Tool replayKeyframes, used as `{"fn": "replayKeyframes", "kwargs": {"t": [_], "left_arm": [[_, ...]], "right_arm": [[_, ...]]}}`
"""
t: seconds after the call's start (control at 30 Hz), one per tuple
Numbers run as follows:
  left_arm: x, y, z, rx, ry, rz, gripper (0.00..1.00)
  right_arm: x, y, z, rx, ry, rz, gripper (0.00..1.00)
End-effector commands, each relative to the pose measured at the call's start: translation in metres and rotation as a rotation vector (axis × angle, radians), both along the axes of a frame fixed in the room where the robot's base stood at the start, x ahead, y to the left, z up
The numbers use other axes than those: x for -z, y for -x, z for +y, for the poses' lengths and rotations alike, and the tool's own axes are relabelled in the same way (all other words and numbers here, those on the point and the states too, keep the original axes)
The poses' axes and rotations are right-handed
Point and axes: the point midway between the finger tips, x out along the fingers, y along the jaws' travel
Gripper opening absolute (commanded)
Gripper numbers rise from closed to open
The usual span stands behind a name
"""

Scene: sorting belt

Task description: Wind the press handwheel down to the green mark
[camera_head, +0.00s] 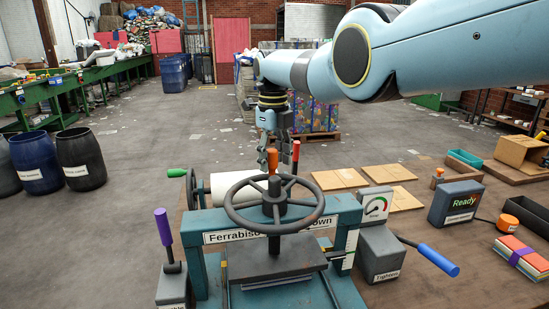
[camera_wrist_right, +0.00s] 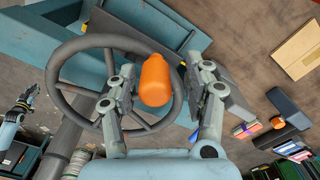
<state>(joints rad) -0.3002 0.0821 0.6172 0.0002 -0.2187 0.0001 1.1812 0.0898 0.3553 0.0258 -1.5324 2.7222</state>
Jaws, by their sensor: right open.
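The press (camera_head: 202,232) stands in front of me with a dark, spoked handwheel (camera_head: 230,211) on top. An upright orange handle (camera_head: 273,162) is on the wheel; it also shows in the right wrist view (camera_wrist_right: 155,80). My right gripper (camera_head: 271,153) is open at the orange handle. In the wrist view its two fingers (camera_wrist_right: 160,98) stand on either side of the handle, with gaps showing. A dark press plate (camera_head: 262,262) sits below the wheel. A white scale (camera_head: 350,248) is on the right post; I cannot make out its green mark. A gripper-like part of mine (camera_wrist_right: 22,103) shows at the wrist view's left edge.
A red-topped lever (camera_head: 295,154) rises close to the handle. A purple-handled lever (camera_head: 162,237) stands left, a gauge (camera_head: 375,207) and blue-handled lever (camera_head: 438,259) right. Flat cardboard pieces (camera_head: 389,174) and a Ready box (camera_head: 453,203) lie on the bench.

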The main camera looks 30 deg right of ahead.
Motion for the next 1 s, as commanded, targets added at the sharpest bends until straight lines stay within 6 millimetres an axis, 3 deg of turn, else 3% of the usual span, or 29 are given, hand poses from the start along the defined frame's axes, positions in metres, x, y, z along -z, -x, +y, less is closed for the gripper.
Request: {"fn": "replayKeyframes", "kwargs": {"t": [0.23, 0.4, 0.6, 0.8, 1.0], "left_arm": [[0.0, -0.001, -0.001, 0.0, 0.001, -0.001, 0.0], [0.0, -0.001, -0.001, 0.0, 0.002, -0.001, 0.0], [0.0, -0.001, -0.002, -0.001, 0.002, -0.002, 0.0], [0.0, -0.001, -0.002, -0.001, 0.002, -0.002, 0.0], [0.0, -0.001, -0.002, 0.0, 0.002, -0.002, 0.0]], "right_arm": [[-0.025, 0.0, 0.0, 0.0, 0.0, -0.004, 0.52], [-0.068, -0.001, -0.001, 0.002, 0.0, -0.006, 0.52], [-0.104, 0.0, -0.002, 0.003, 0.001, -0.004, 0.52], [-0.119, 0.001, -0.002, 0.003, 0.001, -0.001, 0.52], [-0.12, 0.001, -0.002, 0.003, 0.001, -0.001, 0.52]]}}
